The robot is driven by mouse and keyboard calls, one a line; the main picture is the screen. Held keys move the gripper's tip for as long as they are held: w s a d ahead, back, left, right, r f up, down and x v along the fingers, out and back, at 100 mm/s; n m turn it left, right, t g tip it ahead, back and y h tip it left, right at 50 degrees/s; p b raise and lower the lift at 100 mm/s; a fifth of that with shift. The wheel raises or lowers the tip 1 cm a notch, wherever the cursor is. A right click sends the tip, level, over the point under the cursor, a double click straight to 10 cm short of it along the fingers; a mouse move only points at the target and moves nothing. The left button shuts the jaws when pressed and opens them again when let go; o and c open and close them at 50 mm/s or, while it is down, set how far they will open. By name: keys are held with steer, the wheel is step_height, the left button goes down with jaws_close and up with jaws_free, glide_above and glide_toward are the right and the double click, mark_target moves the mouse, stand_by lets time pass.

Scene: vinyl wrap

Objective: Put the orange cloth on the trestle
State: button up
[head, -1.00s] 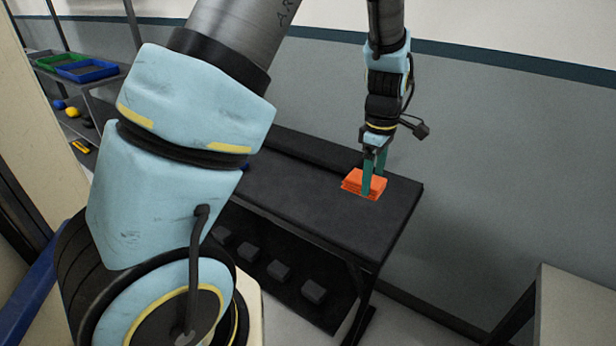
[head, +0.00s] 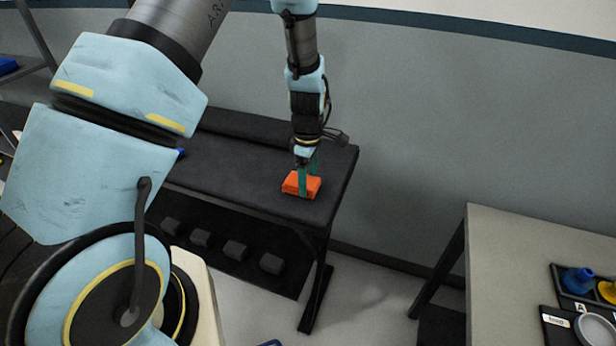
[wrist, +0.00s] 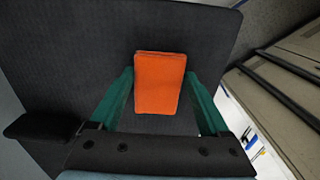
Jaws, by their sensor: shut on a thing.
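The orange cloth (head: 290,186) is a small folded block near the right end of a black bench (head: 225,178). My gripper (head: 307,182) points down over it, with a green finger on either side, shut on the cloth. In the wrist view the cloth (wrist: 159,82) shows between the two fingers, with the dark bench top behind it. I cannot tell whether the cloth rests on the bench or is just above it. A pale-topped table (head: 505,250) stands at the right; I cannot tell which of the two is the trestle.
On the pale table are a black tray with a blue piece (head: 578,280) and a yellow piece (head: 607,290), and a labelled dark box (head: 560,325). Several dark blocks lie on the bench's lower shelf. Floor shows between bench and table. A wall runs behind.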

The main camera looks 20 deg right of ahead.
mark_target(308, 182)
steer(key=shift+f, duration=0.15)
steer(key=o, duration=1)
step_height(308, 182, up, 12)
steer(key=b, duration=0.3)
steer(key=shift+r, duration=0.2)
steer(key=s+a+r+m, duration=0.1)
steer(key=a+m, duration=0.2)
steer(key=a, duration=0.7)
steer(key=s+a+r+m+t, duration=0.1)
steer(key=a+m, duration=0.3)
steer(key=a, duration=0.6)
steer(key=s+a+r+m, duration=0.2)
steer(key=a+m, duration=0.1)
steer(key=a, duration=0.7)
steer(key=shift+a+r+m+t, duration=0.1)
steer(key=shift+r+m+t, duration=0.15)
steer(key=shift+m+t, duration=0.05)
